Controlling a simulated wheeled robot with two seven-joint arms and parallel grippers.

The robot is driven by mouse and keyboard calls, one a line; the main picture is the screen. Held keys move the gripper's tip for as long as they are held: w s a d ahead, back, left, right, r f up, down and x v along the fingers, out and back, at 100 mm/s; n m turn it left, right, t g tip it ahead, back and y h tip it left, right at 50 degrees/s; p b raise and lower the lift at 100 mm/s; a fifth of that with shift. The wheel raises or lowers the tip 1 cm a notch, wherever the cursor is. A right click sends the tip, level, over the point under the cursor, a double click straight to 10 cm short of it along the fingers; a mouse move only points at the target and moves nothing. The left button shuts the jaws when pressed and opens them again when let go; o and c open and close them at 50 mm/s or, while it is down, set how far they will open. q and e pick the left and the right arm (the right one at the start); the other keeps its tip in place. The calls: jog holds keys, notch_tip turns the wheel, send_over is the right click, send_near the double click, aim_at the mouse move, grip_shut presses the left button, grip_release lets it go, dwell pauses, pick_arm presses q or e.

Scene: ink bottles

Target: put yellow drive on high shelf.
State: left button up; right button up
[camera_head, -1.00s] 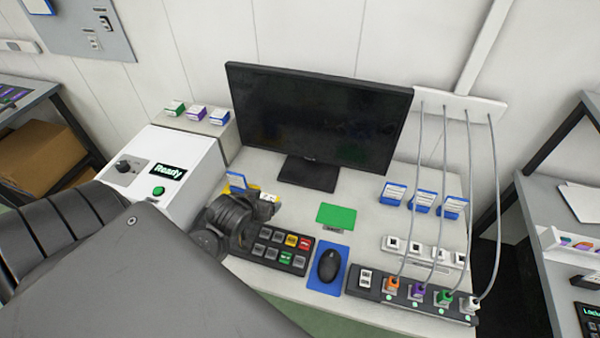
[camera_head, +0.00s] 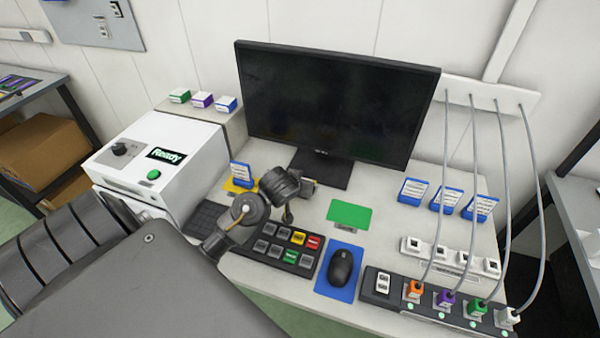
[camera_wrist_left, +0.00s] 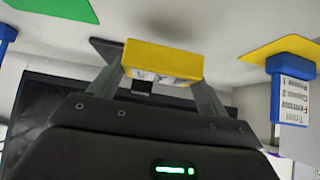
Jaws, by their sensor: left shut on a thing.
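The yellow drive (camera_wrist_left: 162,62) is a small yellow block with a white label, held between the two fingers of my left gripper (camera_wrist_left: 165,75) in the left wrist view. In the head view my left gripper (camera_head: 308,187) is over the desk in front of the monitor, and the drive in it is hidden. A raised grey ledge (camera_head: 228,128) stands behind the white machine, left of the monitor. It carries a green drive (camera_head: 180,96), a purple drive (camera_head: 202,100) and a blue drive (camera_head: 226,104) in a row. My right gripper is not in view.
The monitor (camera_head: 335,100) stands close behind my left gripper. A white machine reading "Ready" (camera_head: 160,150) is at the left. A blue card stand (camera_head: 240,175) is by a yellow pad (camera_head: 238,186). A button panel (camera_head: 282,248), mouse (camera_head: 341,267) and cabled sockets (camera_head: 440,300) lie in front.

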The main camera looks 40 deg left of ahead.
pick_arm(q)
jog(key=shift+w+a+f+b, duration=0.15)
jog(key=shift+f+b, duration=0.15)
jog(key=shift+f, duration=0.65)
jog(key=shift+w+d+f+b, duration=0.15)
jog(key=shift+f+b, duration=0.1)
jog(key=shift+f, duration=0.7)
jog(key=shift+f, duration=0.1)
jog(key=o, duration=1.1)
jog(key=shift+a+f, duration=0.1)
jog(key=shift+c, duration=0.2)
jog(key=shift+r, duration=0.3)
jog(key=v, duration=1.2)
jog(key=shift+p, duration=0.3)
